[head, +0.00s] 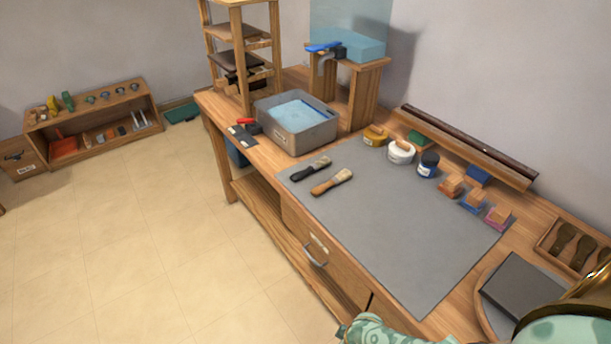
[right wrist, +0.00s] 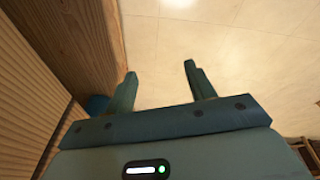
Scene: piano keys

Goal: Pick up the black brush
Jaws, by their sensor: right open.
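The black brush (head: 310,170), with a dark handle and a paler bristle end, lies flat on the grey mat (head: 410,220) near its far left corner in the head view. A second brush (head: 332,182) with a wooden handle lies beside it, a little closer. My right gripper (right wrist: 159,69) is open and empty in the right wrist view, over the pale floor and beside a wooden side of furniture. It is far from the brush, which does not show in that view. My left gripper is in neither view.
A grey metal tub (head: 296,138) stands behind the brushes on the workbench. Jars (head: 401,152) and small stamp-like blocks (head: 473,200) line the mat's right side. A drawer handle (head: 316,252) sticks out at the bench front. The middle of the mat is clear.

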